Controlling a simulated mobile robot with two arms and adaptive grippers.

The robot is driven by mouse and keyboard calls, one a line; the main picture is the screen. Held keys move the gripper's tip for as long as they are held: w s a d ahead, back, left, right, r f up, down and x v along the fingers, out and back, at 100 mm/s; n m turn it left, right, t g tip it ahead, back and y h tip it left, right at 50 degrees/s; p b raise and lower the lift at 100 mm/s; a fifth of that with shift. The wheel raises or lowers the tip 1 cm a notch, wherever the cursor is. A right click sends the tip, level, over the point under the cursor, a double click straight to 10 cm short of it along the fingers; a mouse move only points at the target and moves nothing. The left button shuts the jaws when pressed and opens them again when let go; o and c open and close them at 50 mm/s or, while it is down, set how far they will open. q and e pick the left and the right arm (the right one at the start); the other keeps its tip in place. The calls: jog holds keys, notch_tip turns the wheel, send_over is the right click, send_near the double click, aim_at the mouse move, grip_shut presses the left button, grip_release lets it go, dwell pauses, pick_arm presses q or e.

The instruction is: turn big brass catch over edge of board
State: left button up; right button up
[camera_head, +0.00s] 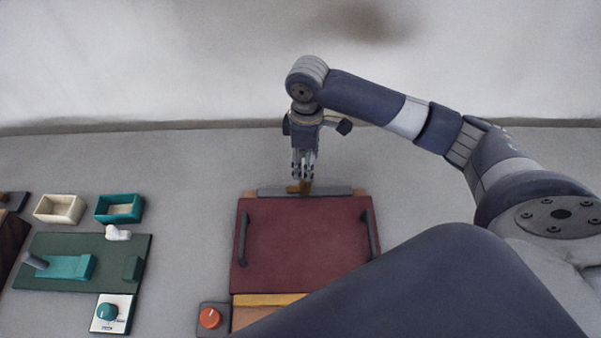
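The board (305,245) is a dark red panel with two black bar handles, lying flat at the centre of the camera_head view. A brass catch (294,188) shows as a small golden piece at its far edge, on a grey strip. My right gripper (303,180) points down right over the catch, its fingers close together at it. The fingers partly hide the catch. I cannot tell whether they hold it. My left gripper is out of view.
Left of the board is a green panel (75,248) with a teal piece. Behind it are a cream box (60,209) and a teal box (119,208). A red knob (210,317) stands near the board's front left corner. My arm covers the front right.

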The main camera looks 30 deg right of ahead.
aim_at(306, 184)
jog(key=f, duration=0.5)
jog(key=shift+s, duration=0.3)
notch_tip(306, 184, down, 4)
jog(key=shift+w+f+p, duration=0.15)
jog(key=shift+p, duration=0.25)
jog(key=shift+f, duration=0.25)
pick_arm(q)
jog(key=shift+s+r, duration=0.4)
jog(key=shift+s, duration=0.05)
pick_arm(e)
jog(key=c, duration=1.1)
